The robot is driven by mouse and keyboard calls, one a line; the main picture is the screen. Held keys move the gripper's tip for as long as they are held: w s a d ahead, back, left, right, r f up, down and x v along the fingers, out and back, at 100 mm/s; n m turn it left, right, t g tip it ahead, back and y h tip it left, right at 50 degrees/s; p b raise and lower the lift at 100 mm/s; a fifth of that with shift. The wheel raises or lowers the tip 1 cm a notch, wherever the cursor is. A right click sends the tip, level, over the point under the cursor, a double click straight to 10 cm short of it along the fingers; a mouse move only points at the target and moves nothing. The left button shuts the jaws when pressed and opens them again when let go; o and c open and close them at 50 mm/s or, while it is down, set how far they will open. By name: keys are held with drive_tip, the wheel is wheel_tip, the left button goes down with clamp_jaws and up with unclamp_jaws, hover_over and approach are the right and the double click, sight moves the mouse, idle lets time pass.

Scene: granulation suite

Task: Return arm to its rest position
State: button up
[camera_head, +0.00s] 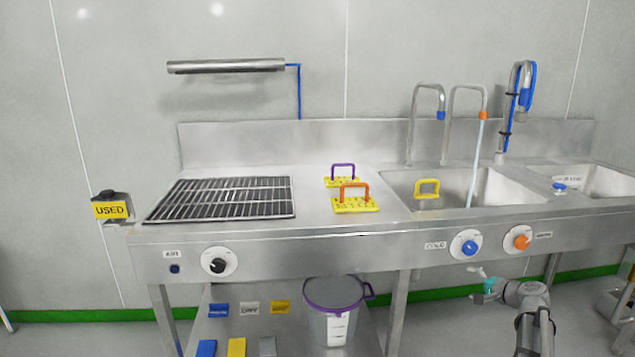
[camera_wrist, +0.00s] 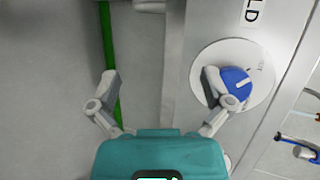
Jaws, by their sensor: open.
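My gripper (camera_head: 476,283) is open and empty in the head view, low in front of the sink bench, below the blue cold knob (camera_head: 469,248). My arm reaches it from the lower right. In the wrist view my gripper (camera_wrist: 160,82) has its two fingers spread wide with nothing between them. The blue knob (camera_wrist: 238,83) shows there behind the right finger, which overlaps its edge. The head view shows the gripper apart from the knob, below it.
The steel bench (camera_head: 300,253) front lies close ahead of the arm. An orange knob (camera_head: 521,242) sits right of the blue one. A bucket (camera_head: 336,296) stands on the lower shelf. A bench leg (camera_head: 397,315) stands left of the arm.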

drive_tip(key=s+a+f+n+g, duration=0.2)
drive_tip(key=s+a+f, duration=0.1)
drive_tip(key=a, duration=0.4)
drive_tip(key=s+a+f+n+g, duration=0.2)
drive_tip(key=a+n+g, duration=0.1)
drive_tip(key=a, duration=0.4)
drive_tip(key=s+a+f+n+g, duration=0.2)
drive_tip(key=s+a+f, duration=0.1)
drive_tip(key=a, duration=0.4)
drive_tip(key=s+a+f+n+g+h, duration=0.4)
drive_tip(key=s+a+n+g+h, duration=0.2)
drive_tip(key=s+a, duration=0.55)
wheel_tip(320, 180, up, 32)
drive_tip(key=s+d+p, duration=0.1)
drive_tip(key=p, duration=3)
drive_tip(key=shift+s+d+f, duration=0.2)
drive_tip(key=shift+s+d, duration=0.15)
